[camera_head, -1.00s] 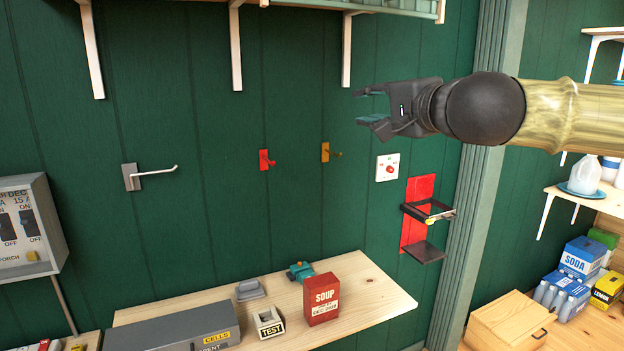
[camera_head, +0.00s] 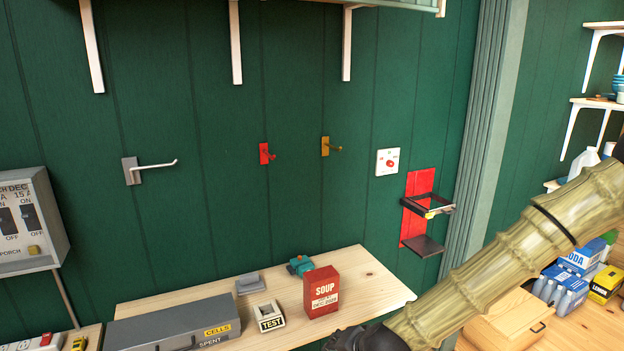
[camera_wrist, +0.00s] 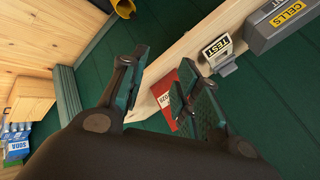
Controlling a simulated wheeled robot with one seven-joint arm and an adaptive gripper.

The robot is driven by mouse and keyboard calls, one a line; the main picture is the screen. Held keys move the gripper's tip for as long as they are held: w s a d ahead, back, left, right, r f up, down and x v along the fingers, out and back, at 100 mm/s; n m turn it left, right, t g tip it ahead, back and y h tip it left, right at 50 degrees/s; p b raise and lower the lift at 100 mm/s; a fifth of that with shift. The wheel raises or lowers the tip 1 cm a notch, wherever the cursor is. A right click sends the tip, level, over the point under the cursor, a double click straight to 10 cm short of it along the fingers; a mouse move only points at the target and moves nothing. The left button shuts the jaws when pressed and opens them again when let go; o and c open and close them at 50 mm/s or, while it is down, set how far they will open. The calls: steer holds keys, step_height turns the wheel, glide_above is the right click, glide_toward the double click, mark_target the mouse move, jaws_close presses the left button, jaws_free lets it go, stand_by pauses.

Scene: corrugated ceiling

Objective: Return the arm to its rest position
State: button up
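My arm (camera_head: 500,262) slopes down from the right edge of the head view to the bottom, in front of the right end of the wooden shelf. My gripper's fingers are below that picture; only the dark wrist part shows. In the wrist view my gripper (camera_wrist: 157,92) has its two teal-padded fingers spread apart. The space between the fingertips is empty. Behind them are the shelf's edge and the red soup box (camera_wrist: 166,103), which a finger partly hides.
The wooden shelf (camera_head: 375,285) holds the soup box (camera_head: 321,292), a TEST block (camera_head: 269,316), a teal item (camera_head: 300,265) and a grey CELLS case (camera_head: 175,325). A red wall holder (camera_head: 418,205) is above its right end. Wall hooks hang empty. A wooden box (camera_head: 508,318) stands at lower right.

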steer(key=s+d+f+n+g, duration=0.2)
steer(key=s+d+f, duration=0.1)
steer(key=s+f, duration=0.8)
steer(key=s+d+f+n+g+h, duration=0.1)
steer(key=s+d+f+n+g, duration=0.1)
steer(key=s+d+f, duration=0.4)
steer(key=s+d+f+n+g+h, duration=0.2)
steer(key=s+d+f, duration=0.5)
steer(key=s+f, duration=0.4)
steer(key=s+g, duration=0.1)
steer(key=s, duration=0.5)
steer(key=shift+g+h, duration=0.3)
steer(key=shift+s+f, duration=0.1)
